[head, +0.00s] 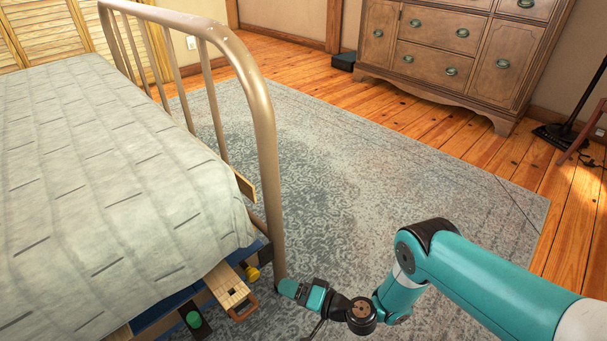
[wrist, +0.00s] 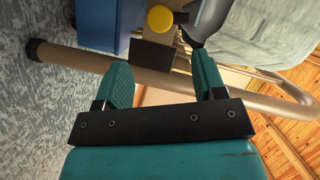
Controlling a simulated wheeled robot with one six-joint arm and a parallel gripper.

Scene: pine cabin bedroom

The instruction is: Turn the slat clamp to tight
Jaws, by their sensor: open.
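A round yellow knob (head: 252,273) stands at the bed's corner, beside the metal bed post. In the wrist view the yellow knob (wrist: 160,19) sits above a dark plate (wrist: 152,55), just beyond my fingertips. A green knob (head: 194,319) sits on a dark bracket farther along the bed's lower side. I cannot tell which knob belongs to the slat clamp, nor how either is turned. My gripper (head: 285,287) is low beside the foot of the bed post. In the wrist view my gripper (wrist: 161,66) is open, with nothing between its fingers.
The metal bed frame (head: 268,160) crosses close behind my fingers in the wrist view (wrist: 80,62). A blue box (wrist: 108,25) is near.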

